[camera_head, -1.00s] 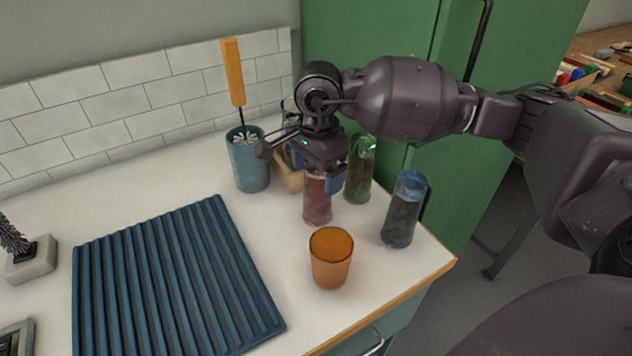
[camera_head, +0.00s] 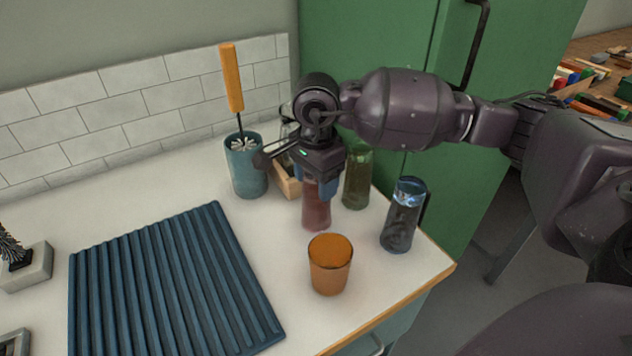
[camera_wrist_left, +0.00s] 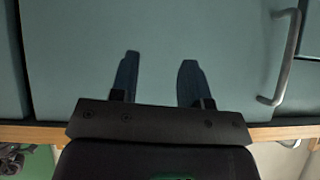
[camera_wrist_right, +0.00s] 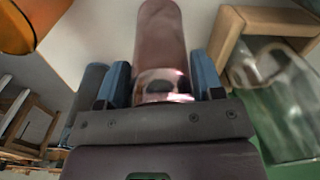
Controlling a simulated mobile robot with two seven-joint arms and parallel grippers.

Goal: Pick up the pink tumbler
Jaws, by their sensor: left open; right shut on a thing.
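The pink tumbler (camera_head: 316,212) stands upright on the white counter in the head view, its upper part hidden by my right gripper. My right gripper (camera_head: 325,186) reaches down over it from above and is shut on it, one blue finger on each side. In the right wrist view the pink tumbler (camera_wrist_right: 160,40) lies between the two blue fingers (camera_wrist_right: 162,82). My left gripper (camera_wrist_left: 160,80) shows only in the left wrist view, open and empty, in front of a teal cabinet front.
A wooden holder (camera_head: 287,178) and a teal crock (camera_head: 247,168) with a brush are behind left. A ribbed blue mat (camera_head: 170,285) lies left.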

